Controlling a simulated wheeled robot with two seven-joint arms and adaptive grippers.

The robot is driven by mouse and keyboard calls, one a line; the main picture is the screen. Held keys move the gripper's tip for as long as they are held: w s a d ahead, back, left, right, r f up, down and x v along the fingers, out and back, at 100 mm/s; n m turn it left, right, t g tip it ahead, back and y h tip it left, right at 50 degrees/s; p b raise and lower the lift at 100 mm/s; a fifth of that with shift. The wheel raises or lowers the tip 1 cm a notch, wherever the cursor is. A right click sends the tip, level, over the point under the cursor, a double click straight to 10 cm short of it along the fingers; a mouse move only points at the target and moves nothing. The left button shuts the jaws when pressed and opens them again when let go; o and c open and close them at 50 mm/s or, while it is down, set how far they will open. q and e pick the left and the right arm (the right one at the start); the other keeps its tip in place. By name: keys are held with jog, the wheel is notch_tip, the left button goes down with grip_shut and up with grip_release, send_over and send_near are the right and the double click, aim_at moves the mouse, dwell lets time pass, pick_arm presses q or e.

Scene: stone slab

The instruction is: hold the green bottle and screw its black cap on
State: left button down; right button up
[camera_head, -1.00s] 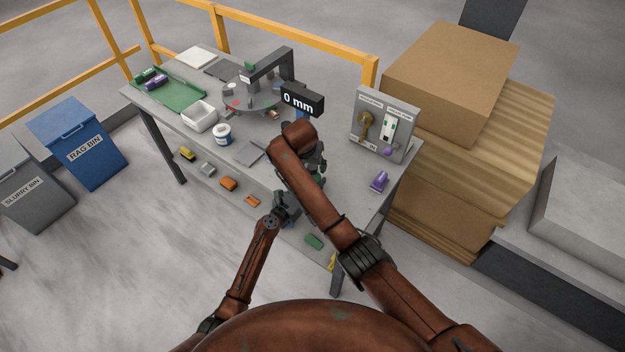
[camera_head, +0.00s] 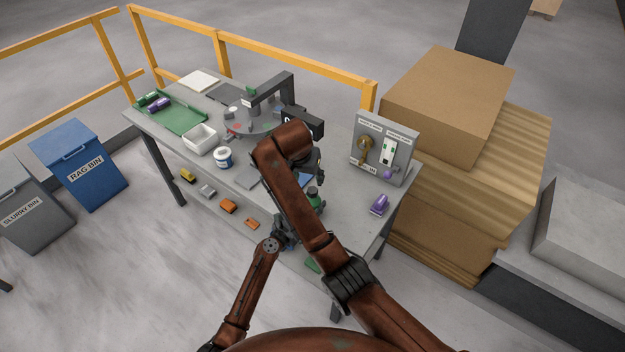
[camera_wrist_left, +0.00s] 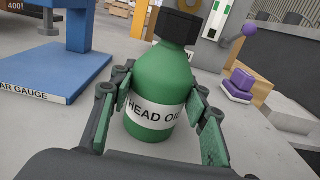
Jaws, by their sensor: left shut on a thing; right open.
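The green bottle (camera_head: 315,203) stands near the front edge of the table, and its "HEAD OIL" label shows in the left wrist view (camera_wrist_left: 152,92). The black cap (camera_wrist_left: 178,25) sits on top of the bottle; how tightly it is screwed I cannot tell. My left gripper (camera_wrist_left: 157,112) is shut on the bottle, one green-padded finger on each side of its body. My right gripper (camera_head: 308,168) is open above the bottle, apart from it and partly hidden behind my right arm.
A blue gauge stand (camera_wrist_left: 60,70) is close left of the bottle. A purple block (camera_head: 379,205) and a grey switch panel (camera_head: 384,150) are to the right. A white jar (camera_head: 224,158), a white bin (camera_head: 200,138) and a round plate machine (camera_head: 250,120) are farther left.

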pick_arm(q)
jog(key=c, duration=1)
grip_release()
jog(key=v, duration=1.2)
